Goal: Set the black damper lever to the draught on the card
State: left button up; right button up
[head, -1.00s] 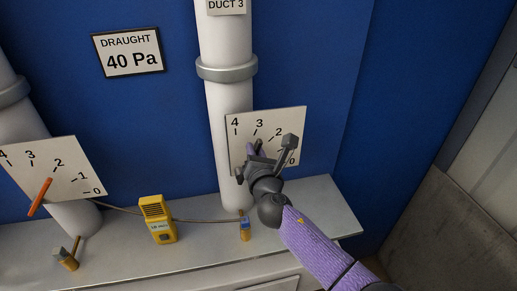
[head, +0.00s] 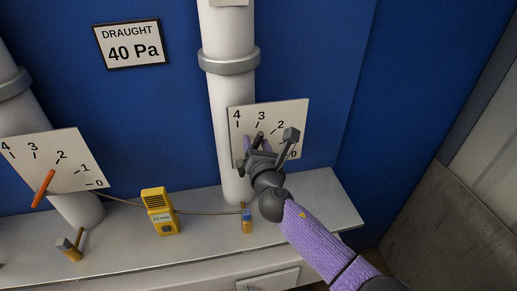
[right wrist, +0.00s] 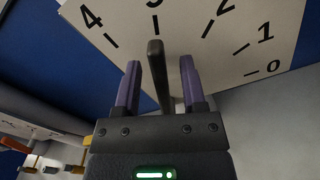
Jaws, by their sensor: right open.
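The black damper lever (right wrist: 155,75) stands between the two purple fingers of my right gripper (head: 258,142), with a gap on each side. In the right wrist view its tip points close to the 3 mark. Its white dial plate (head: 290,115) is marked 4 to 0 and sits on the right-hand white duct (head: 226,95). My right gripper is open around the lever and hides part of the dial. The draught card (head: 130,43) on the blue wall reads 40 Pa. The yellow meter (head: 160,212) stands on the ledge; its display is too small to read. My left gripper is not in view.
A brass-handled fitting (head: 70,247) and a small blue-and-brass fitting (head: 246,218) are on the grey ledge (head: 200,245). A thin cable runs behind the meter.

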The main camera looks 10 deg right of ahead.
jog(key=s, duration=0.9)
jog(key=shift+s+d+p, duration=0.15)
jog(key=shift+s+p, duration=0.15)
jog(key=shift+p, duration=0.1)
